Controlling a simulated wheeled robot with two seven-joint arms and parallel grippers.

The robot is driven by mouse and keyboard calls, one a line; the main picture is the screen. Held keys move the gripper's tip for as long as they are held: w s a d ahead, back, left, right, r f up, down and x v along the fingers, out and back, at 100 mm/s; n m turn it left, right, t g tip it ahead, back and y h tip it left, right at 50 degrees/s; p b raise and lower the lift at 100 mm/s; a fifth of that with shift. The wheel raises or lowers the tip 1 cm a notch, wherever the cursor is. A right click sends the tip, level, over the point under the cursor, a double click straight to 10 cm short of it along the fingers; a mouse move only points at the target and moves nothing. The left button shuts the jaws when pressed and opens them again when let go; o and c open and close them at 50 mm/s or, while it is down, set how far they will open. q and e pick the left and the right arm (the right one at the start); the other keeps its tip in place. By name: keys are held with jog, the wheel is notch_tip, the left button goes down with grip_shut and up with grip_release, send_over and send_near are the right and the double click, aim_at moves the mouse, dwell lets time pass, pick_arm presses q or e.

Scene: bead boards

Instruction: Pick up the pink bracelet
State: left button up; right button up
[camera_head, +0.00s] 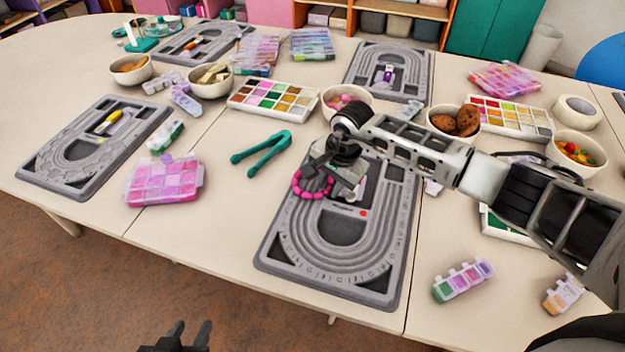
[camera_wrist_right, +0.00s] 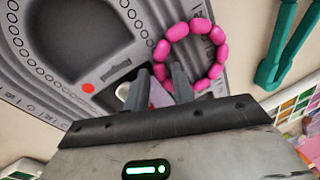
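The pink bracelet (camera_head: 298,187) is a ring of magenta beads on the upper left part of the middle grey bead board (camera_head: 270,255). It also shows in the right wrist view (camera_wrist_right: 217,36). My right gripper (camera_head: 325,182) is low over the board at the bracelet. In the right wrist view my right gripper (camera_wrist_right: 164,72) has its fingers apart, one inside the ring and one outside, with beads near the gap. Contact with the beads cannot be told. My left gripper (camera_head: 190,332) is open and empty at the bottom edge, in front of the table.
Green pliers (camera_head: 262,152) lie left of the board, and a pink bead case (camera_head: 163,183) further left. A bead tray (camera_head: 273,100) and a bowl of pink beads (camera_head: 346,92) stand behind. A small bead box (camera_head: 463,281) lies at the front right. The table's front left is clear.

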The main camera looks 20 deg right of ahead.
grip_shut()
jog(key=shift+r, duration=0.15)
